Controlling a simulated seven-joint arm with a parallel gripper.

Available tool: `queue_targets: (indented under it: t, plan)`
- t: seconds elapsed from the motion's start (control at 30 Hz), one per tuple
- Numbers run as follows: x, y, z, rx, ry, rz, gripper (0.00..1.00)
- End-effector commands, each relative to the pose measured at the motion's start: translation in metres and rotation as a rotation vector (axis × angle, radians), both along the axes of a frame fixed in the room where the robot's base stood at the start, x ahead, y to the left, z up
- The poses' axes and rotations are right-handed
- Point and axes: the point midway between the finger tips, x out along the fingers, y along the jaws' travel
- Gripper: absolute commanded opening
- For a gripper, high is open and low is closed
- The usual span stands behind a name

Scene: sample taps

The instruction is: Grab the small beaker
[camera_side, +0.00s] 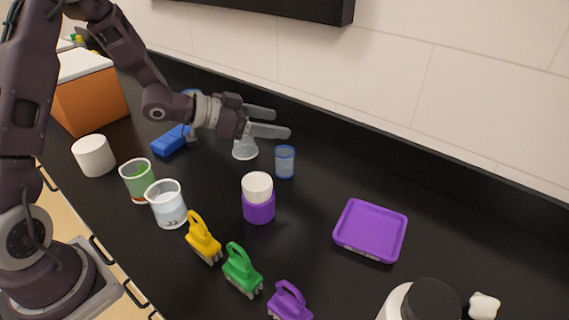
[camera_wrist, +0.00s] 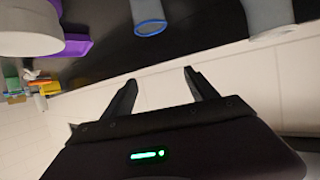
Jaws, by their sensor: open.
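A small blue, see-through beaker (camera_side: 285,162) stands upright on the black counter, right of the middle-back. It also shows at the top of the wrist view (camera_wrist: 150,18). My gripper (camera_side: 280,122) is open and empty, its two fingers pointing right, and appears above and behind the small beaker without touching it. In the wrist view the open fingers (camera_wrist: 160,76) have only pale wall between them. A clear beaker (camera_side: 245,149) stands left of the blue one, partly hidden by my gripper.
A white-and-purple jar (camera_side: 258,198) stands in front of the small beaker. A purple tray (camera_side: 370,231) lies to the right. A green-filled beaker (camera_side: 138,180), a larger clear beaker (camera_side: 167,204) and yellow (camera_side: 203,240), green (camera_side: 241,272) and purple brushes stand nearer. The wall is behind.

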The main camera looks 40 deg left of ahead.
Motion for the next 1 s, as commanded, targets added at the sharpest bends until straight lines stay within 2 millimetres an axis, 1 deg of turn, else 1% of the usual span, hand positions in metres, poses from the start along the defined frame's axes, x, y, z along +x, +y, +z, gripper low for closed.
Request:
queue_targets:
  t: [0.03,0.07,0.1,0.2,0.23,0.37,0.47,0.6,0.7,0.93,0.97,1.0]
  plan:
    - [-0.001,-0.001,-0.025,-0.006,0.012,-0.001,0.67]
    - [-0.001,-0.001,-0.037,-0.003,0.011,0.000,0.67]
    - [-0.001,-0.001,-0.054,-0.002,0.009,-0.001,0.67]
    - [0.000,-0.001,-0.082,0.001,0.003,-0.002,0.67]
    - [0.000,0.000,-0.086,0.002,0.001,-0.002,0.67]
    - [0.009,-0.006,-0.097,0.005,-0.004,-0.004,0.67]
    - [0.020,-0.012,-0.104,0.006,-0.003,-0.004,0.67]
    - [0.040,-0.024,-0.120,0.005,-0.004,-0.005,0.67]
    - [0.051,-0.030,-0.124,0.006,-0.006,-0.004,0.67]
    - [0.054,-0.031,-0.126,0.004,-0.004,-0.002,0.67]
    - [0.054,-0.031,-0.125,0.004,-0.004,-0.002,0.65]
    - [0.054,-0.031,-0.125,0.004,-0.004,-0.002,0.57]
